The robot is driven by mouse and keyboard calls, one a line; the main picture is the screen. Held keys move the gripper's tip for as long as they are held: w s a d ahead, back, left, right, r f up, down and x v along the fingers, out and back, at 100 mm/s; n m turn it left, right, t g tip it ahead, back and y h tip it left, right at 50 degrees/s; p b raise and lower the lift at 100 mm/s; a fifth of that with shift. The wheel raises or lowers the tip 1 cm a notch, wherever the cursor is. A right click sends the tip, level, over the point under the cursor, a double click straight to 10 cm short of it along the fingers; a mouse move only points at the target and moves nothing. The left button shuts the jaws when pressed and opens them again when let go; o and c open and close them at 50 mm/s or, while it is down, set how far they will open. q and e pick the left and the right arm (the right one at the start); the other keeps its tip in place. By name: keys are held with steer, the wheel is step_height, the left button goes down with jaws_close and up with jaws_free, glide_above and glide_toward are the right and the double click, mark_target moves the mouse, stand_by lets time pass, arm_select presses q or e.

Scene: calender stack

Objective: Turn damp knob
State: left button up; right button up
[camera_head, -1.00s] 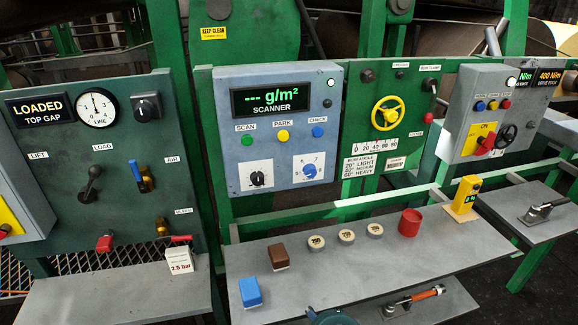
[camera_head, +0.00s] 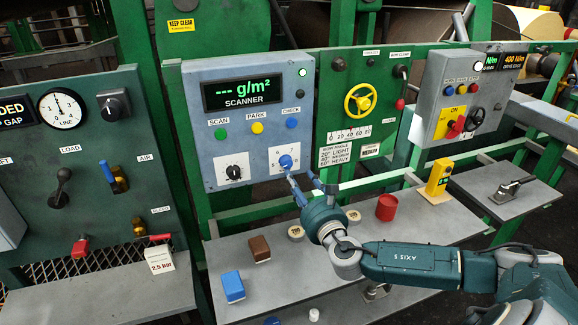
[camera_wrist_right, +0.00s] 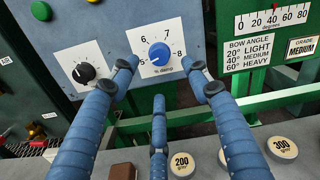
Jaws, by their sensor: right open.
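The damp knob is a blue dial (camera_head: 286,161) with a white pointer on a white numbered plate, low on the scanner panel's right side. In the right wrist view the blue knob (camera_wrist_right: 159,54) shows whole, its plate marked "% damp" and its pointer aimed to the lower left. My right gripper (camera_head: 306,186) is just below and in front of the knob, fingers toward the panel. In the right wrist view its blue fingers (camera_wrist_right: 163,90) are spread and empty, with the knob beyond the gap between them and apart from the tips. My left gripper is out of view.
A black knob (camera_head: 233,172) sits left on the same scanner panel (camera_head: 205,80). Below, the shelf (camera_head: 222,260) carries a blue block (camera_head: 232,287), a brown block (camera_head: 260,249), several round discs and a red cup (camera_head: 387,207). A green rail runs under the panel.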

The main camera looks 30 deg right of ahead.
mark_target(288, 166)
steer(key=p+x, duration=0.1)
steer(key=x, duration=0.7)
steer(key=shift+w+d, duration=0.1)
steer(key=shift+w, duration=0.3)
steer(key=shift+f, duration=0.1)
steer(key=c, duration=1.1)
